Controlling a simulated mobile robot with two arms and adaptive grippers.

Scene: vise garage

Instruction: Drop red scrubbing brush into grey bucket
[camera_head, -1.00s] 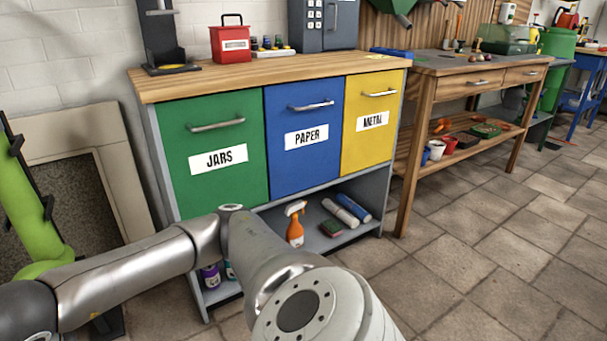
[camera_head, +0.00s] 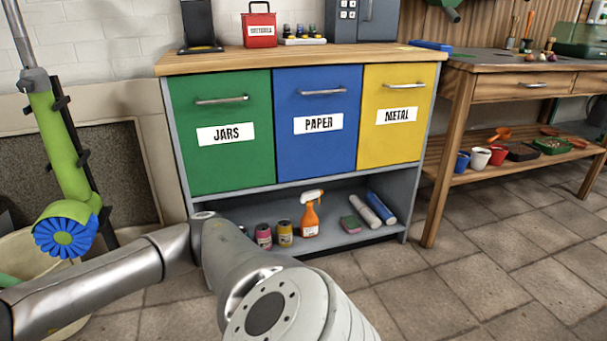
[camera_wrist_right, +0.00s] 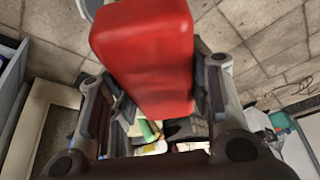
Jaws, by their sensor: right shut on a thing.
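The red scrubbing brush (camera_wrist_right: 145,45) appears in the right wrist view as a large red block. My right gripper (camera_wrist_right: 155,92) is shut on it, with a dark finger on either side. The lower part of the brush is hidden between the fingers. No grey bucket can be clearly made out. My right gripper is outside the head view. My left gripper is in neither view.
A light beige bin (camera_head: 18,245) stands at the left edge, partly cut off. A cabinet with green, blue and yellow doors (camera_head: 318,120) stands ahead, beside a wooden workbench (camera_head: 440,150). Tiled floor (camera_head: 480,270) is clear at the right.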

